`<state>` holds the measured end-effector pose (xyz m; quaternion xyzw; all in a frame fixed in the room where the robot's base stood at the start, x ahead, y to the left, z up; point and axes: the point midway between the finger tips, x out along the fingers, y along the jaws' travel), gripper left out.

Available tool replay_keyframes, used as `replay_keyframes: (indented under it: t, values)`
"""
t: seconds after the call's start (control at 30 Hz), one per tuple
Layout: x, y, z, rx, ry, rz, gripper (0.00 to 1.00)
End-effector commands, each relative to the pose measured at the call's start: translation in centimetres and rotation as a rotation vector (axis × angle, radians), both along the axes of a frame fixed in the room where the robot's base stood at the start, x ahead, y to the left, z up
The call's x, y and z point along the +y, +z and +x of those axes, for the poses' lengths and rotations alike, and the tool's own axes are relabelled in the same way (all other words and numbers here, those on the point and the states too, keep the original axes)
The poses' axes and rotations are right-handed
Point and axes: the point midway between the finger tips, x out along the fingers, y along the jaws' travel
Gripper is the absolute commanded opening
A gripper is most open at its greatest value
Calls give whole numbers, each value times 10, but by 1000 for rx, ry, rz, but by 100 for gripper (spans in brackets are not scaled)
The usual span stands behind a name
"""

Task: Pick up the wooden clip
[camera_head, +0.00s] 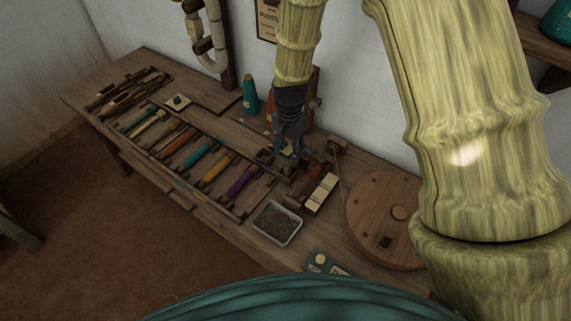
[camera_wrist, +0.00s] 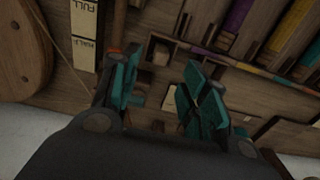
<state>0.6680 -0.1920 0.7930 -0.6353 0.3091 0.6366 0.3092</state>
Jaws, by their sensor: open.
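My gripper (camera_head: 290,157) hangs down over the back right part of the workbench, beside the rack of coloured bobbins. In the wrist view its two teal fingers (camera_wrist: 162,62) are apart, with nothing held between them. A small pale wooden piece (camera_wrist: 170,98) shows between the fingers, partly covered by the right finger; it may be the wooden clip, but its shape is too dark and hidden to tell. A small wooden block (camera_wrist: 161,54) sits in a square compartment just beyond the fingertips. In the head view my gripper hides most of this spot.
The bobbin rack (camera_head: 238,214) runs left of my gripper. A cream labelled block (camera_head: 321,191), a grey tray (camera_head: 277,223) and a round wooden disc (camera_head: 385,222) lie to the front and right.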

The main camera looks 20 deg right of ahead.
Motion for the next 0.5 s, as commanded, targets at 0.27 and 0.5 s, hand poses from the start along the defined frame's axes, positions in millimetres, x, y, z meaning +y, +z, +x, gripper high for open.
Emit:
replay_keyframes:
  t: [0.27, 0.5]
  values:
    - [-1, -34, 13, 18, 0, 0, 45]
    - [-3, -46, 16, 23, -2, 0, 45]
